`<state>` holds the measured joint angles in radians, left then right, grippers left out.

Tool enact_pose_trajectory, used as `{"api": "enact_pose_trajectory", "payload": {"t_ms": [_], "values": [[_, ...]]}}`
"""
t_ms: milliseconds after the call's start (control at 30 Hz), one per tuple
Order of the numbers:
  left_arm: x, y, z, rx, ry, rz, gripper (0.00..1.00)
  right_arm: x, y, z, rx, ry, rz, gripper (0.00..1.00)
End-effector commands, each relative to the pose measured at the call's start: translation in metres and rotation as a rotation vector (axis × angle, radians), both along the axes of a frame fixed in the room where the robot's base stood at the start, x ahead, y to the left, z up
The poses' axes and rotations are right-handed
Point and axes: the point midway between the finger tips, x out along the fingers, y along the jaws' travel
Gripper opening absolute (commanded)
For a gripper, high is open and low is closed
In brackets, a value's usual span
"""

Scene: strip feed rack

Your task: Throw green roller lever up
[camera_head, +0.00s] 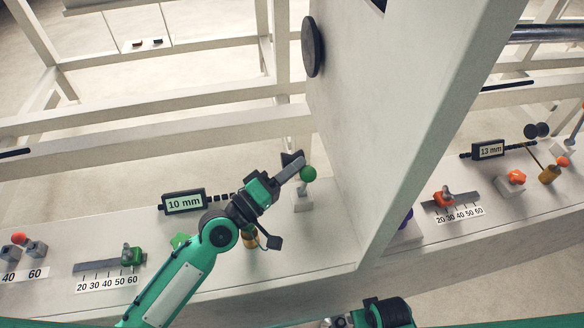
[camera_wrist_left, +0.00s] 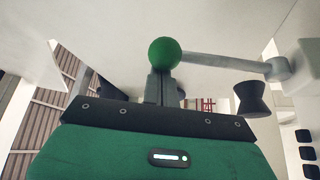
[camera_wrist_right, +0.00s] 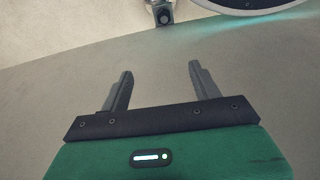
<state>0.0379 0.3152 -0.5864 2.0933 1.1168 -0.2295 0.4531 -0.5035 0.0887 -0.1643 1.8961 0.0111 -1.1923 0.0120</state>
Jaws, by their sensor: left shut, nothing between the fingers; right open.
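The green roller lever has a green ball knob (camera_head: 308,174) above a light grey block on the left part of the bench. In the left wrist view the green ball (camera_wrist_left: 164,53) sits at one end of a grey rod (camera_wrist_left: 225,63), which runs sideways to a round pivot (camera_wrist_left: 278,68). My left gripper (camera_head: 297,166) is shut and empty, its fingertips right beside the ball; I cannot tell whether they touch. The ball overlaps the fingertips in the left wrist view. My right gripper (camera_wrist_right: 160,80) is open and empty, low in the head view, facing a plain surface.
A tall pale panel (camera_head: 400,110) stands just right of the lever. A 10 mm display (camera_head: 184,202) and a green slider (camera_head: 132,255) are to the left.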

Motion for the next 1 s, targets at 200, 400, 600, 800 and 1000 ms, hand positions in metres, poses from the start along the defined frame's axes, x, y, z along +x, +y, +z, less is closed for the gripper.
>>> {"api": "enact_pose_trajectory", "payload": {"t_ms": [200, 400, 600, 800, 1000], "values": [[-0.010, -0.002, -0.006, 0.018, -0.077, -0.001, 0.00, 0.006, 0.001, 0.024, 0.005, -0.036, -0.001, 0.64], [-0.020, -0.004, -0.009, 0.012, -0.074, 0.000, 0.00, 0.009, 0.000, 0.050, 0.010, -0.065, -0.001, 0.64], [-0.029, -0.005, -0.013, 0.022, -0.097, -0.001, 0.00, 0.008, 0.000, 0.077, 0.015, -0.098, -0.001, 0.64], [-0.037, -0.007, -0.016, 0.033, -0.162, -0.002, 0.00, 0.005, -0.001, 0.101, 0.018, -0.123, -0.002, 0.64], [-0.040, -0.008, -0.017, 0.040, -0.197, 0.000, 0.00, 0.002, -0.002, 0.116, 0.021, -0.137, -0.003, 0.64]]}}
